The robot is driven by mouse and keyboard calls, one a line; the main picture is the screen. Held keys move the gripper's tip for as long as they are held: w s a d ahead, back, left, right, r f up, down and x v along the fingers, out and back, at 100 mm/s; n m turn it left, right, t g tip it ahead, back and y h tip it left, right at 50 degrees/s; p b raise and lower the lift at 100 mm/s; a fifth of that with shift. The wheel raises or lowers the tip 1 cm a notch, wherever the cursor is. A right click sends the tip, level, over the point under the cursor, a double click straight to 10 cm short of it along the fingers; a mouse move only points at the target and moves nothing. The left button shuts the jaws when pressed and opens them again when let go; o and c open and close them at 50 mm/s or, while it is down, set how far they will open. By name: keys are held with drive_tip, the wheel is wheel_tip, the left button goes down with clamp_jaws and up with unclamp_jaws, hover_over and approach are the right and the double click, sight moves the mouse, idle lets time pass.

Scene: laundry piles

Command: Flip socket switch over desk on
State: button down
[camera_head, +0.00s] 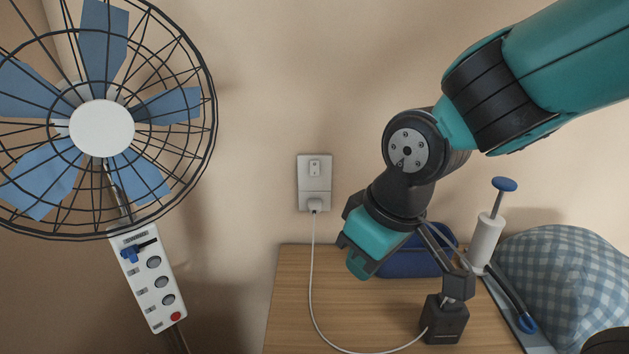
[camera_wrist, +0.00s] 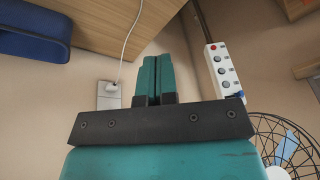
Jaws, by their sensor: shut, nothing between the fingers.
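A white socket plate (camera_head: 302,190) is on the wall above the back edge of the wooden desk (camera_head: 292,300). Its small rocker switch (camera_head: 314,168) is in the upper half; I cannot tell which way it is set. A white plug (camera_head: 315,204) sits in the lower half. My gripper (camera_head: 358,266) shows in front of the desk, to the right of and below the socket in the head view. In the wrist view my gripper (camera_wrist: 153,60) has its teal fingers together and empty. The socket plate (camera_wrist: 108,101) shows just left of them, partly hidden behind my gripper.
A caged fan (camera_head: 101,128) and a white power strip (camera_head: 150,285) are at left. On the desk are a dark stand (camera_head: 445,322) with the white cable (camera_head: 312,270), a blue object (camera_head: 410,263) and a white-and-blue pump-like object (camera_head: 487,240). Checked cloth (camera_head: 565,275) is at right.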

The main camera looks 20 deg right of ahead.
sight(315, 174)
drive_tip(key=w+d+f+n+t+h+b, duration=0.1)
drive_tip(key=w+d+f+t+h, duration=0.15)
drive_tip(key=w, duration=0.45)
drive_tip(key=w+d+f+t+h+b, duration=0.2)
drive_tip(key=w+f+t+h, duration=0.15)
drive_tip(key=w, duration=0.35)
drive_tip(key=w+a+r+n+t+h+b, duration=0.1)
drive_tip(key=w+a+n+t, duration=0.4)
drive_tip(key=w+n+t, duration=0.2)
drive_tip(key=shift+r+n+b, duration=0.3)
drive_tip(key=shift+r+b, duration=0.05)
drive_tip(key=shift+r, duration=0.05)
drive_tip(key=p+x, duration=0.1)
drive_tip(key=x, duration=0.3)
drive_tip(key=p+x, duration=0.2)
drive_tip(key=x, duration=0.2)
drive_tip(key=p+x, duration=0.1)
drive_tip(key=x, duration=0.3)
drive_tip(key=shift+w+d+r+p, duration=0.2)
drive_tip(key=shift+w+r+p, duration=0.05)
drive_tip(key=shift+r+p, duration=0.05)
drive_tip(key=shift+w+d+f, duration=0.2)
drive_tip(key=shift+w, duration=0.45)
